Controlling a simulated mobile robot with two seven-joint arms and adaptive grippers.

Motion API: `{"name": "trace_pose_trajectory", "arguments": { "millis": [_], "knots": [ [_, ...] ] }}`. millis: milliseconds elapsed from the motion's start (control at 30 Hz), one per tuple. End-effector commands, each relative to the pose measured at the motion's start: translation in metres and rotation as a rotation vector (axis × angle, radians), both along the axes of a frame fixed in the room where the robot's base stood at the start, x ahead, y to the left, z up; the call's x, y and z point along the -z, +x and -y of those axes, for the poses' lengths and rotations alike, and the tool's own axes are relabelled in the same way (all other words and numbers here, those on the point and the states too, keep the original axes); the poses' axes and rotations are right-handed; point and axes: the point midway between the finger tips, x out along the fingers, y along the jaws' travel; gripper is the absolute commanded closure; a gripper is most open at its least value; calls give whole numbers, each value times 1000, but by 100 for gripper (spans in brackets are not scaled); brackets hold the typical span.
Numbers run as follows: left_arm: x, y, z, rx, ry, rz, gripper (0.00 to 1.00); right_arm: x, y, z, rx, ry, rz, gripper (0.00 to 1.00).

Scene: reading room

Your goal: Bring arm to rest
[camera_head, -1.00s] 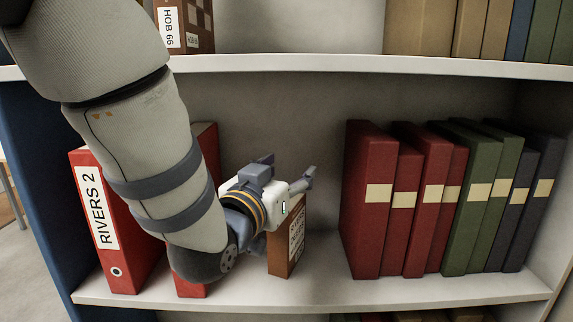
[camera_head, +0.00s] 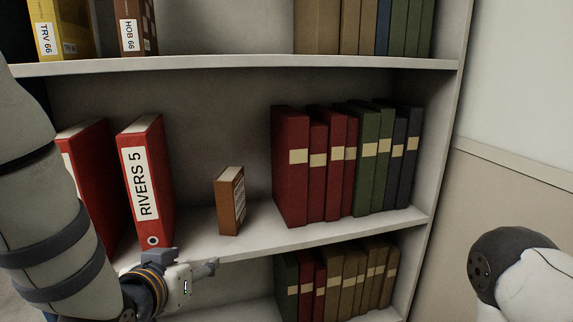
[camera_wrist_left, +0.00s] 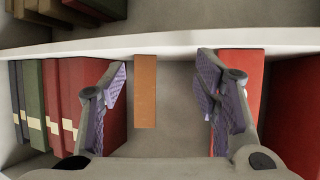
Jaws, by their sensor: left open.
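My left gripper (camera_head: 182,268) is in front of the shelf's front edge in the head view, low and left of centre. It is open and empty; the left wrist view (camera_wrist_left: 160,95) shows its fingers wide apart. A small brown book (camera_head: 230,202) stands upright on the middle shelf, clear of the fingers. In the left wrist view the book (camera_wrist_left: 145,90) appears between and beyond the fingers. My right arm shows in part at the lower right of the head view; its gripper is out of frame.
The red RIVERS 5 binder (camera_head: 146,185) and another red binder (camera_head: 90,160) stand left of the book. A row of red, green and dark volumes (camera_head: 292,185) stands to its right. More books fill the shelves above and below. A wall (camera_head: 510,110) is at the right.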

Motion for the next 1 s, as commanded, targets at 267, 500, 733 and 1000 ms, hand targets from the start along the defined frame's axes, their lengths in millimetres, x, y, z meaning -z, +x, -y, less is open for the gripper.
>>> {"name": "trace_pose_trajectory", "arguments": {
  "millis": [267, 500, 733, 1000],
  "knots": [
    [204, -165, -31, -45, 20, -649, 44, 0, -1, 0, 0, 0, -4, 100],
    [275, -340, -49, -70, 38, -1130, 44, 0, -1, 0, 0, 0, -3, 100],
    [280, -387, -53, -76, 42, -1254, 44, -1, -1, 0, 0, 0, -3, 100],
    [280, -387, -53, -76, 42, -1254, 44, -1, -1, 0, 0, 0, -3, 100]
  ]
}}
